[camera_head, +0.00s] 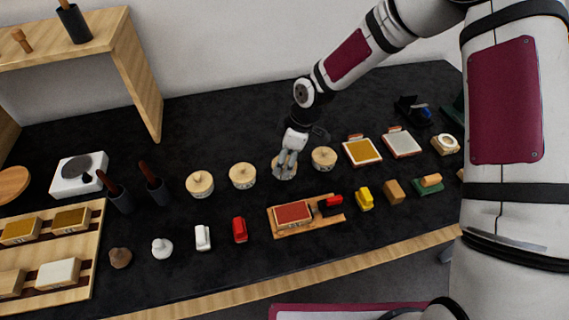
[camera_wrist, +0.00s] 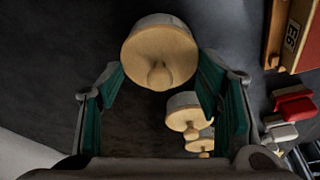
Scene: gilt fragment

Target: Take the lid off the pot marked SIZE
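Several round cream pots with pale wooden knobbed lids stand in a row on the black counter: a left pot (camera_head: 200,185), a second pot (camera_head: 243,176), a third pot (camera_head: 285,177) and a right pot (camera_head: 323,159). Their dark markings are too small to read, so I cannot tell which says SIZE. My gripper (camera_head: 288,163) points down at the third pot and partly hides it. In the wrist view my gripper (camera_wrist: 159,64) is open, its teal pads on either side of a knobbed lid (camera_wrist: 160,52). I cannot tell whether they touch it.
In front stand a red-topped board (camera_head: 293,213), a red block (camera_head: 240,229) and a white block (camera_head: 203,237). Two framed panels, one ochre (camera_head: 362,150), lie right of the pots. Dark holders (camera_head: 154,187) and a white hotplate (camera_head: 79,173) are at left.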

